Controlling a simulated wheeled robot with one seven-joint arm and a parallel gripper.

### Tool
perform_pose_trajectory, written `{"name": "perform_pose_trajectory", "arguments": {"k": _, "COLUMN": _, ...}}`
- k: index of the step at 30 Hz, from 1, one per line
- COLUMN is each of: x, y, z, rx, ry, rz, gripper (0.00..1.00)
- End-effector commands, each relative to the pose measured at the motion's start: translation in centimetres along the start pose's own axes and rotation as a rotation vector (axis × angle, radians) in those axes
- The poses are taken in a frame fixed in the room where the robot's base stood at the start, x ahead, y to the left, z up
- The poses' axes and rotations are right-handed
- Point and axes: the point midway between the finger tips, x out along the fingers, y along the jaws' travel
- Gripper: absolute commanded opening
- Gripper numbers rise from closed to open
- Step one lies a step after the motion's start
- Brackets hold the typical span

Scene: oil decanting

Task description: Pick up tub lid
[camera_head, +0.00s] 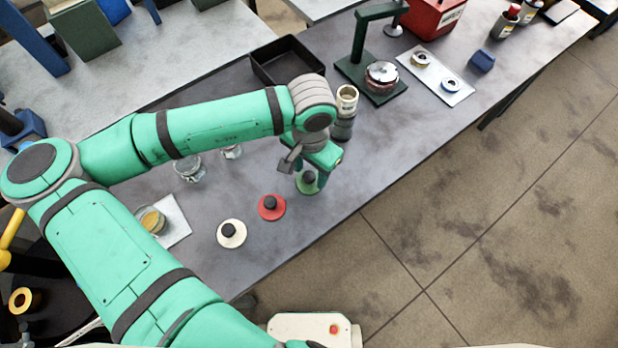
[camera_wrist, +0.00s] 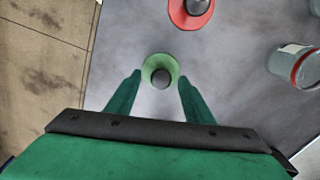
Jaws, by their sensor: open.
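Three round lids with dark knobs lie on the grey bench: a green lid (camera_head: 307,187), a red lid (camera_head: 271,207) and a cream lid (camera_head: 231,234). I cannot tell from the pictures which one is the tub lid. My gripper (camera_head: 312,172) points down over the green lid. In the wrist view the green lid (camera_wrist: 160,62) and its knob lie just beyond and between the spread fingertips of my gripper (camera_wrist: 160,80). The gripper is open and empty. The red lid (camera_wrist: 191,10) shows at the top edge of the wrist view.
Glass jars (camera_head: 188,168) stand left of my gripper; one with a red rim (camera_wrist: 294,66) shows in the wrist view. A dark canister (camera_head: 344,126) stands close behind. A black tray (camera_head: 288,61) and a green stand (camera_head: 371,80) are farther back. The bench's front edge is near.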

Motion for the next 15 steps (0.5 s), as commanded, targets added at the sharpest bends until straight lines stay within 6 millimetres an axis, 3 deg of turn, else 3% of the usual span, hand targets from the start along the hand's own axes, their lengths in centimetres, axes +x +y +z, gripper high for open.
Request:
{"name": "perform_pose_trajectory", "arguments": {"k": 1, "x": -0.01, "y": -0.05, "z": 0.04, "rx": -0.001, "ry": 0.000, "rz": 0.000, "gripper": 0.40}}
{"name": "perform_pose_trajectory", "arguments": {"k": 6, "x": -0.02, "y": -0.13, "z": 0.11, "rx": -0.004, "ry": 0.000, "rz": 0.000, "gripper": 0.04}}
{"name": "perform_pose_trajectory", "arguments": {"k": 15, "x": -0.08, "y": -0.15, "z": 0.13, "rx": -0.004, "ry": 0.000, "rz": 0.000, "gripper": 0.04}}
